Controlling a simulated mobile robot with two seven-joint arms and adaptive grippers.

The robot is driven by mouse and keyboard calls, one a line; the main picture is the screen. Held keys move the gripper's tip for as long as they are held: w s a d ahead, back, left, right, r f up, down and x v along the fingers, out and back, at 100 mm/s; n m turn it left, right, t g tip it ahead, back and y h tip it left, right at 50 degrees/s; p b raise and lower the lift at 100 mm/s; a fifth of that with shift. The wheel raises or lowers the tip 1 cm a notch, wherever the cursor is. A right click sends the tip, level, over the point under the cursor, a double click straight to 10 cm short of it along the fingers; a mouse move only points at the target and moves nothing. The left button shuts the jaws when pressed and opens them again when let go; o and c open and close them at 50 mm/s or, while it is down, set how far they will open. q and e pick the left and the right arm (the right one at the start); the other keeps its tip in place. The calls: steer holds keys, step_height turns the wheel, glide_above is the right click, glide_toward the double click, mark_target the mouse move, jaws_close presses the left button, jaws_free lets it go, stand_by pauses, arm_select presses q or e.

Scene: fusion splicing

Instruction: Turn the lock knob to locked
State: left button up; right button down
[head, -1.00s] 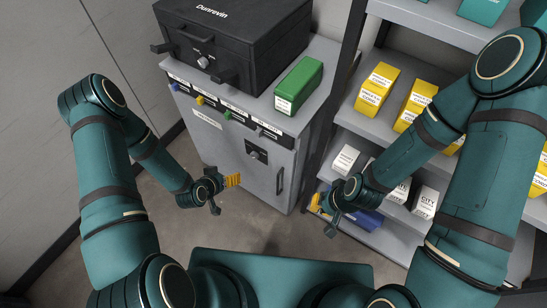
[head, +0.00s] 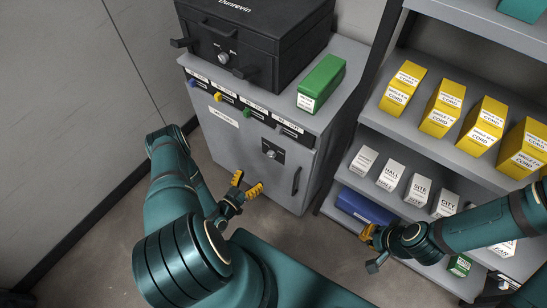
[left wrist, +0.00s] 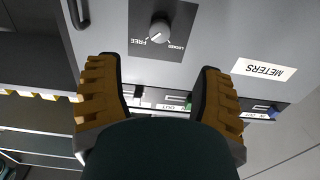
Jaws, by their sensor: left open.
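The lock knob (head: 271,154) is on a dark plate on the grey cabinet door. In the left wrist view the knob (left wrist: 160,28) sits between the words FREE and LOCKED, and its white mark appears to point toward FREE. My left gripper (head: 246,185) is open and empty, below and left of the knob in the head view, apart from it. In the left wrist view its two yellow fingers (left wrist: 157,66) are spread, with the knob beyond their tips. My right gripper (head: 370,248) is near the lower shelf, its jaws unclear.
A vertical door handle (head: 296,181) is right of the knob. A black case (head: 245,45) with its own dial and a green box (head: 321,84) stand on the cabinet (head: 342,95). Shelves with yellow and white boxes are on the right. Floor is open before the cabinet.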

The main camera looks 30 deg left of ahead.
mark_target(270, 157)
arm_select(q)
steer(key=w, duration=0.4)
steer(key=w+b, duration=0.1)
steer(key=w, duration=0.3)
steer(key=w+d+b, duration=0.1)
steer(key=w, duration=0.3)
steer(key=shift+w, duration=0.15)
jaws_close()
